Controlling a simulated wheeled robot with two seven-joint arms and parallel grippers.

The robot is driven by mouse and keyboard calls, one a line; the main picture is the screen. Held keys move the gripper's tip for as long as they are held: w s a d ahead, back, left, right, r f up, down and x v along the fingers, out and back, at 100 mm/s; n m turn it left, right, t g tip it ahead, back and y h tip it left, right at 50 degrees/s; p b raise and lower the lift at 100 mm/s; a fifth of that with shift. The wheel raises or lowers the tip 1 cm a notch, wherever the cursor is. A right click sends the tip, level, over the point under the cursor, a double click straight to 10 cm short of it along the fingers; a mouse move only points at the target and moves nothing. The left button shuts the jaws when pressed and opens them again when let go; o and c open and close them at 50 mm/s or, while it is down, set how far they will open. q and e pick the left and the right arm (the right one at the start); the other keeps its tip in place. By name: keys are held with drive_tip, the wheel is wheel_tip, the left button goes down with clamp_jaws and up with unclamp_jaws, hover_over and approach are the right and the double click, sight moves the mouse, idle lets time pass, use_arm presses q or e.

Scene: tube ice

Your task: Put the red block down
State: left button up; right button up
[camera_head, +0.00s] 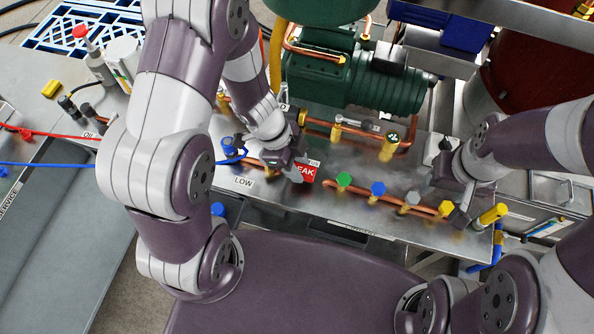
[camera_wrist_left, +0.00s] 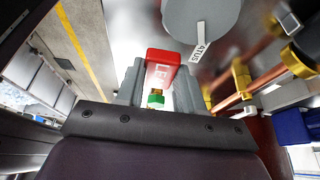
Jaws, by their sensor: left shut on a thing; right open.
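The red block, with white letters reading "EAK" in the head view (camera_head: 307,172), is at the tips of my left gripper (camera_head: 292,170), above the front part of the metal bench. In the left wrist view the red block (camera_wrist_left: 163,58) sits between the two grey fingers of my left gripper (camera_wrist_left: 160,85), which are shut on it. A gap between its underside and the bench cannot be made out. My right gripper (camera_head: 456,197) is open at the bench's right side, near the yellow-capped fittings; its fingertips are partly hidden.
The bench (camera_head: 290,205) carries a copper pipe with a green-capped valve (camera_head: 344,180), a blue-capped valve (camera_head: 377,189) and a yellow-capped fitting (camera_head: 446,208). A "LOW" label (camera_head: 243,182) lies left of the block. A green compressor (camera_head: 340,75) stands behind.

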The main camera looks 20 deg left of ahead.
use_arm(q)
drive_tip(key=f, duration=0.1)
drive_tip(key=f+b, duration=0.1)
drive_tip(key=f, duration=0.1)
drive_tip(key=shift+s+f, duration=0.2)
drive_tip(key=shift+f, duration=0.05)
drive_tip(key=shift+d+f, duration=0.1)
drive_tip(key=shift+f, duration=0.05)
drive_tip(key=shift+w, duration=0.15)
drive_tip(key=shift+f+b, duration=0.15)
drive_tip(key=shift+b, duration=0.15)
drive_tip(key=o, duration=1)
